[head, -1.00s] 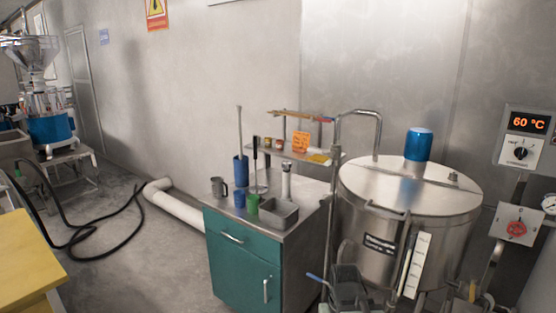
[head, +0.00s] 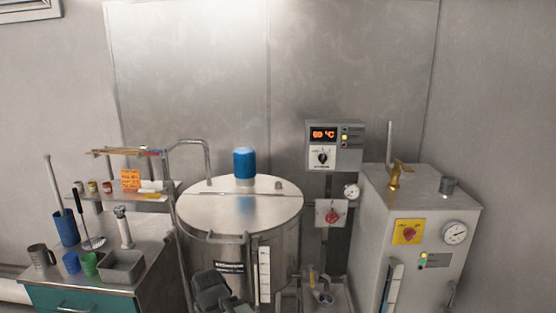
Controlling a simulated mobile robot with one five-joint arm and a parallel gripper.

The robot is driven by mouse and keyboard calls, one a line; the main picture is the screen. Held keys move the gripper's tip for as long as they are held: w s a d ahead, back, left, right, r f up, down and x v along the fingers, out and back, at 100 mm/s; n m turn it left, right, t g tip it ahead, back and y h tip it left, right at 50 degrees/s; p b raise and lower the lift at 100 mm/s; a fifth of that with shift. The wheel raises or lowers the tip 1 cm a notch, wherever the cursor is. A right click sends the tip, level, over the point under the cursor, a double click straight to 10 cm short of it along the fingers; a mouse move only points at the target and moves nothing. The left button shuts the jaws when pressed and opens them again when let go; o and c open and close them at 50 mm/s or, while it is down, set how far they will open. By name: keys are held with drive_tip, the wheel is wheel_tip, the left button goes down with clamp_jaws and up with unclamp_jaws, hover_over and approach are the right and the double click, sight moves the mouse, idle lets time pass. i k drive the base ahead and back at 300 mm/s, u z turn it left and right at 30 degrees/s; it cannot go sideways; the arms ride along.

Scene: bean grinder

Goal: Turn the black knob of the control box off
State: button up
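The grey control box (head: 349,157) is mounted on the metal wall panel, right of the steel tank. Its orange display (head: 323,134) reads 60 °C, and a column of small lights beside it includes a lit yellow one. The black knob (head: 322,157) sits on a white plate below the display. Its pointer looks close to vertical, but the markings are too small to read.
The steel tank (head: 240,206) with a blue cap stands at centre. A red knob plate (head: 332,215) is below the control box. A grey cabinet (head: 450,215) with another red knob stands at right.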

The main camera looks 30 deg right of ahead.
sight(322, 158)
drive_tip(key=u, duration=1.4)
drive_tip(key=k, duration=0.95)
drive_tip(key=z, duration=0.75)
drive_tip(key=i, duration=1)
drive_tip(key=u, duration=0.05)
